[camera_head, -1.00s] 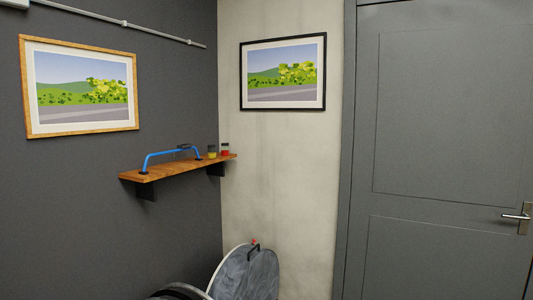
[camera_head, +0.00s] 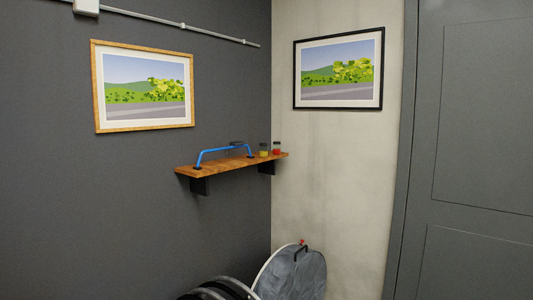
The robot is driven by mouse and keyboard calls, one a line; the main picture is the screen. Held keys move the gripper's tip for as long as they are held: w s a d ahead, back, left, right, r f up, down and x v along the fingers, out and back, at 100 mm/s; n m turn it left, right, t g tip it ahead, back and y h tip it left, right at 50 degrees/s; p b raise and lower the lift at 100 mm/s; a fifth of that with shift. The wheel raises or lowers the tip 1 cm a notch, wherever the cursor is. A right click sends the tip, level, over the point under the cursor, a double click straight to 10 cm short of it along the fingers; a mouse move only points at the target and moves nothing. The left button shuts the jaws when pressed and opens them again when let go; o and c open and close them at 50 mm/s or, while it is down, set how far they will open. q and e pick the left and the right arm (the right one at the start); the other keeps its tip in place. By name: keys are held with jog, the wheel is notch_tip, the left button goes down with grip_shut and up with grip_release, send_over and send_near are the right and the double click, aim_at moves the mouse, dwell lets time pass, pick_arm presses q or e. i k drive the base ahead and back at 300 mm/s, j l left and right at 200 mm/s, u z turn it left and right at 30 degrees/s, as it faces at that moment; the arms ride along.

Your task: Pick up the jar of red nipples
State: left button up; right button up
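The jar of red nipples (camera_head: 277,149) stands upright at the right end of a wooden wall shelf (camera_head: 215,167). It is small, with a dark lid and red contents. A similar jar with yellow contents (camera_head: 263,151) stands just left of it. Neither of my grippers shows in the head view.
Round grey and black wheel-like objects (camera_head: 300,272) stand below near the corner. Two framed pictures hang above; a grey door (camera_head: 480,130) is at right.

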aim_at(276, 147)
jog(key=i+l, duration=0.2)
jog(key=i+l+u, duration=0.2)
jog(key=u, duration=0.25)
jog(key=i+l+u, duration=0.15)
jog(key=l+u, duration=0.3)
jog(key=u, duration=1.85)
jog(key=z, duration=2.6)
